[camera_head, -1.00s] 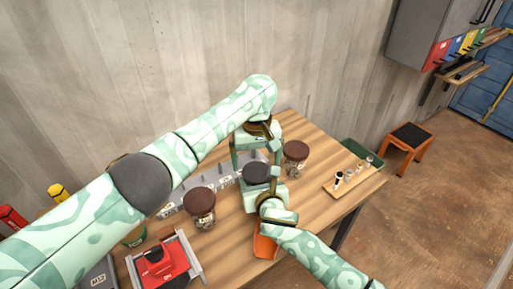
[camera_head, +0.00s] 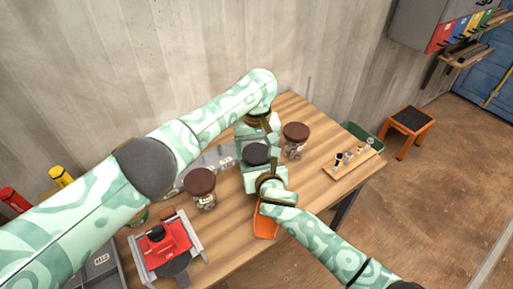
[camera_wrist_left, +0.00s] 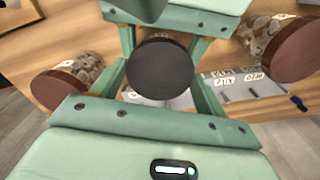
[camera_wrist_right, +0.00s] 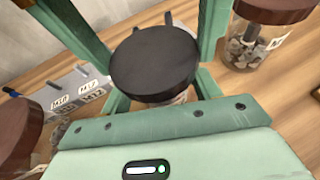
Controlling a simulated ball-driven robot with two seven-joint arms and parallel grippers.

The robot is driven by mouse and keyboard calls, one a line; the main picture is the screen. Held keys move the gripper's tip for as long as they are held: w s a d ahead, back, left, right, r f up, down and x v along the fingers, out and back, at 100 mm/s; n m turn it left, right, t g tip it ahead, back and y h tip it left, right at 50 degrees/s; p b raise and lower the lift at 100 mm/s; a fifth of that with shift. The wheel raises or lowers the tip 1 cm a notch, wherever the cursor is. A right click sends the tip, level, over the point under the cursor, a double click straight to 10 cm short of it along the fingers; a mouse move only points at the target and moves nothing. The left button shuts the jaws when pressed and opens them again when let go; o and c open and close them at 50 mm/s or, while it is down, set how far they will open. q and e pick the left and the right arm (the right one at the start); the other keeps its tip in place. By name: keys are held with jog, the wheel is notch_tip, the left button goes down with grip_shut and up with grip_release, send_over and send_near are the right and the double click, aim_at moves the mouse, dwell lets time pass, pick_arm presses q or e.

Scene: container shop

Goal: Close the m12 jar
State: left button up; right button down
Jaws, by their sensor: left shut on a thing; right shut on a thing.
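A jar with a round black lid (camera_head: 257,153) stands between my grippers, apparently the m12 jar; I cannot read its label. The lid looks level and covers the top. A little of the glass (camera_wrist_right: 183,97) shows beneath it in the right wrist view. My left gripper (camera_wrist_left: 160,45) reaches in from behind, its fingers on both sides of the lid. My right gripper (camera_wrist_right: 160,45) reaches in from the front, its fingers also on both sides. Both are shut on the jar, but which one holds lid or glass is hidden.
Brown-lidded jars stand left (camera_head: 202,190) and right (camera_head: 295,140) of the black lid. A grey labelled rack (camera_head: 200,165) lies behind. A red device (camera_head: 165,243) and an orange scoop (camera_head: 265,222) are nearer the front. A wooden tray (camera_head: 370,157) lies right.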

pick_arm(q)
jog(key=m, duration=0.3)
jog(key=o, duration=1.1)
jog(key=shift+c, duration=0.2)
jog(key=shift+r, duration=2.25)
jog(key=shift+c, duration=0.2)
jog(key=shift+r+n, duration=1.6)
jog(key=shift+r, duration=0.15)
